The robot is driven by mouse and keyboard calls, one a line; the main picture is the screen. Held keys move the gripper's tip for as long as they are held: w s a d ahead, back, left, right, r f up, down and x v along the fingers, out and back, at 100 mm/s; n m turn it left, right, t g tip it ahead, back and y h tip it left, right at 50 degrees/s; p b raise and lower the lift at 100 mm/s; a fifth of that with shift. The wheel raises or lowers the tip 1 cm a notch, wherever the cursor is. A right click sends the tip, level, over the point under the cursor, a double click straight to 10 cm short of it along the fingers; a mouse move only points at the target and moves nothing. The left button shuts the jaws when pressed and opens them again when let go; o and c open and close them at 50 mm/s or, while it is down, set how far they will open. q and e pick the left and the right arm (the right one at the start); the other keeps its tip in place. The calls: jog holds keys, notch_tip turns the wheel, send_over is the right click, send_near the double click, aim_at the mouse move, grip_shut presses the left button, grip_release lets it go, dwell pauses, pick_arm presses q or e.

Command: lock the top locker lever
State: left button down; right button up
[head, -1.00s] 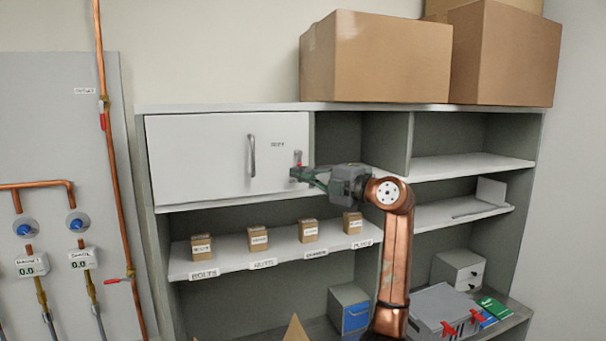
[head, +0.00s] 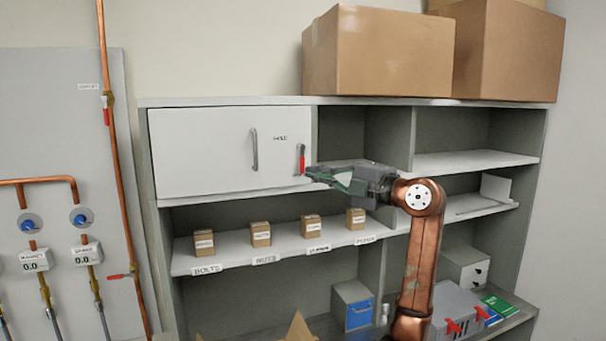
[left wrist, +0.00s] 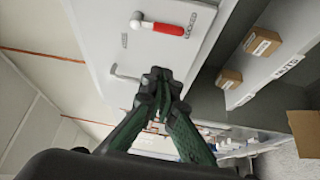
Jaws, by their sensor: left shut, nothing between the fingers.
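The white top locker door (head: 205,150) is closed at the upper left of the shelf unit. Its red-handled lever (head: 301,160) is at the door's right edge and hangs straight down in the head view. In the left wrist view the red lever (left wrist: 168,29) is clear of the fingers, its red end towards the printed label. My left gripper (head: 308,173) is shut and empty, just right of the lever's lower end; contact cannot be judged in the head view. Its green fingers (left wrist: 158,74) show together in the wrist view. My right gripper is not in view.
A grey door handle (head: 254,149) stands left of the lever. Small boxes (head: 261,234) sit on the shelf below. Large cardboard boxes (head: 378,50) stand on top of the unit. The upper right compartment (head: 470,135) is empty. Copper pipes run along the left wall.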

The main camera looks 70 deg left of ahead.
pick_arm(q)
jog(key=shift+w+d, duration=0.15)
jog(key=shift+d, duration=0.4)
jog(key=shift+w+d, duration=0.15)
jog(key=shift+d, duration=0.35)
